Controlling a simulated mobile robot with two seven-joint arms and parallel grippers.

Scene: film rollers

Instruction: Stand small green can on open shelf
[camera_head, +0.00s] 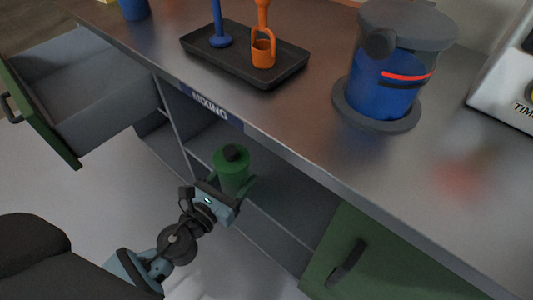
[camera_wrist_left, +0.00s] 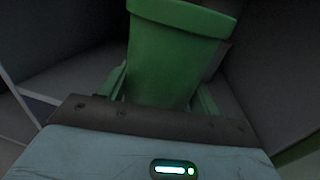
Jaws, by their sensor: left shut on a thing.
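The small green can (camera_head: 231,172) has a black knob on its top and is upright or nearly so. My left gripper (camera_head: 238,186) is shut on it at the front of the open shelf (camera_head: 285,198) under the counter. In the left wrist view the green can (camera_wrist_left: 174,50) fills the space between the green fingers of the left gripper (camera_wrist_left: 162,92). The can's lower end is hidden, so I cannot tell whether it touches the shelf. My right gripper is not in view.
An open drawer (camera_head: 100,105) juts out at the left. A closed green front with a black handle (camera_head: 347,262) is right of the shelf. On the counter (camera_head: 300,120) stand a black tray (camera_head: 205,58) with blue and orange items and a blue tank (camera_head: 385,85).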

